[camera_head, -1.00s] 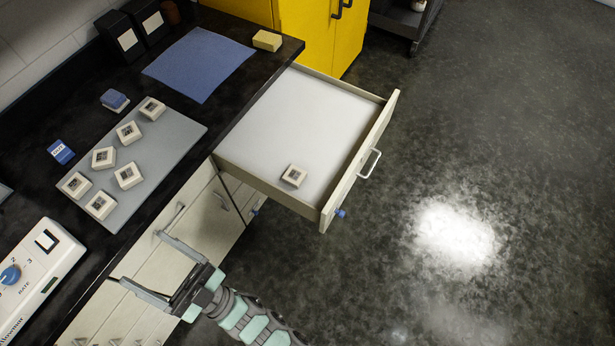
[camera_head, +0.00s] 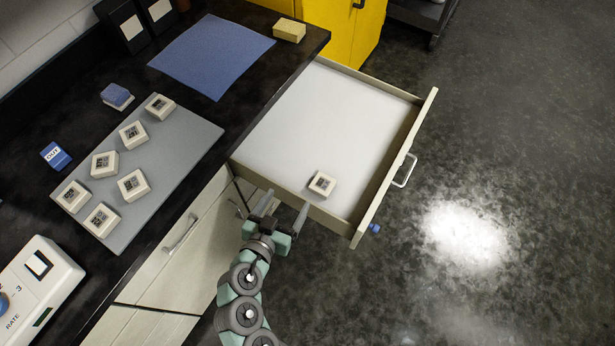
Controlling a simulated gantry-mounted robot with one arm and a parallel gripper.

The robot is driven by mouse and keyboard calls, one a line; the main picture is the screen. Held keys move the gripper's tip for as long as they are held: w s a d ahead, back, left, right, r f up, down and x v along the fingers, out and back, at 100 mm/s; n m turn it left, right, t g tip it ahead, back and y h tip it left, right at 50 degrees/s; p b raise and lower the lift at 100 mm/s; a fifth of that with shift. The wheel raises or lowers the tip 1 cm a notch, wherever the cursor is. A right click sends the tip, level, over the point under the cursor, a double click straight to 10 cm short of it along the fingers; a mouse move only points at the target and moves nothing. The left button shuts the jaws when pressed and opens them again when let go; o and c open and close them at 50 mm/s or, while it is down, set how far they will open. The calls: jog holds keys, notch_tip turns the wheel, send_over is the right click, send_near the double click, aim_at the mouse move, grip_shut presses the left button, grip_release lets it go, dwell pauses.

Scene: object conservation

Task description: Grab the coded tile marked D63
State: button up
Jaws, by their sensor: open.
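Several white coded tiles with dark printed tops are in view, but the codes are too small to read, so I cannot tell which one is D63. One tile (camera_head: 322,183) lies alone in the open drawer (camera_head: 310,115), near its front left corner. The others, such as this tile (camera_head: 133,185), sit on a grey board (camera_head: 185,150) on the dark counter. My gripper (camera_head: 286,203) is open and empty, at the near side wall of the drawer. It is just short of the lone tile in the picture and apart from it.
Two small blue blocks (camera_head: 117,96) (camera_head: 56,156), a blue cloth (camera_head: 212,55) and a yellow sponge (camera_head: 289,30) lie on the counter. A white dial device (camera_head: 40,285) stands at the lower left. The drawer's front panel and walls stand up around the tile.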

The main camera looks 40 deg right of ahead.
aim_at(321, 186)
jog(key=d, duration=0.2)
jog(key=s+d+f+m+g, duration=0.1)
jog(key=d, duration=0.1)
jog(key=s+d+f+m+g, duration=0.1)
jog(key=d, duration=0.1)
jog(key=shift+s+d+h+b, duration=0.1)
jog(key=shift+s+h+b, duration=0.05)
jog(key=shift+h+b, duration=0.2)
jog(key=shift+f+b+x, duration=0.2)
jog(key=shift+b+x, duration=0.1)
jog(key=shift+x, duration=2.05)
jog(key=shift+d+f, duration=0.2)
jog(key=shift+d, duration=0.35)
jog(key=c, duration=1.6)
jog(key=shift+r, duration=0.1)
